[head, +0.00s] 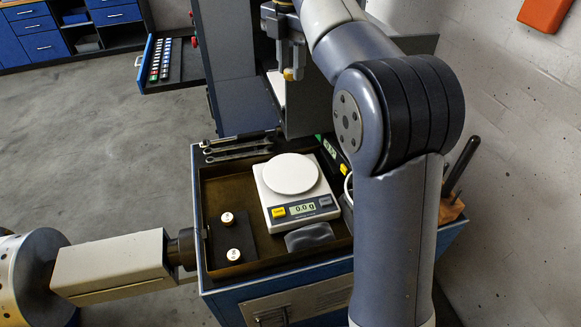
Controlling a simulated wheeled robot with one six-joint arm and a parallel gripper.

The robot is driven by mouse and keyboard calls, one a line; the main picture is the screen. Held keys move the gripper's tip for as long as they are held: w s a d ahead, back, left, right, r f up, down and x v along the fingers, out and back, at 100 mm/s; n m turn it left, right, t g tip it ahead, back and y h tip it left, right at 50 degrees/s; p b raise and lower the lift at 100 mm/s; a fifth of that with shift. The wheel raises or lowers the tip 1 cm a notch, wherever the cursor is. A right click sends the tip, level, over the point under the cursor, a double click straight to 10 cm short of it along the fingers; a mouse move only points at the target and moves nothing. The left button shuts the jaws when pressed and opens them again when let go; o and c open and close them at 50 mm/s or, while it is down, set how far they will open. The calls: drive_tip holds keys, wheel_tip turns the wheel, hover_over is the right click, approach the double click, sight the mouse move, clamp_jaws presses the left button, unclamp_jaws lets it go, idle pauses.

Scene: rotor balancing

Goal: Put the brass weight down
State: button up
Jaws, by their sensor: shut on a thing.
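My gripper (291,62) is high at the top middle, beyond the scale, pointing down. It is shut on a small brass weight (288,74), partly hidden by the fingers and held in the air. A white scale (325,205) with a round white pan (291,174) stands in a brown tray (222,182) on the blue cart. The pan is empty and the display reads 0.0 g.
Wrenches (238,153) lie along the cart's back edge. A dark curved object (309,237) lies before the scale. My arm blocks the right side. An open drawer (176,72) sticks out at upper left. A grey machine arm (115,265) reaches the cart's left side.

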sight(291, 172)
wheel_tip(291, 172, down, 27)
drive_tip(key=shift+r, duration=0.15)
idle(0.3)
drive_tip(key=shift+f+b, duration=0.2)
drive_tip(key=shift+b, duration=0.1)
drive_tip(key=o, duration=1)
wheel_tip(291, 172, up, 12)
drive_tip(key=shift+r+b, duration=0.25)
drive_tip(key=shift+b, duration=0.05)
drive_tip(key=shift+f, duration=0.15)
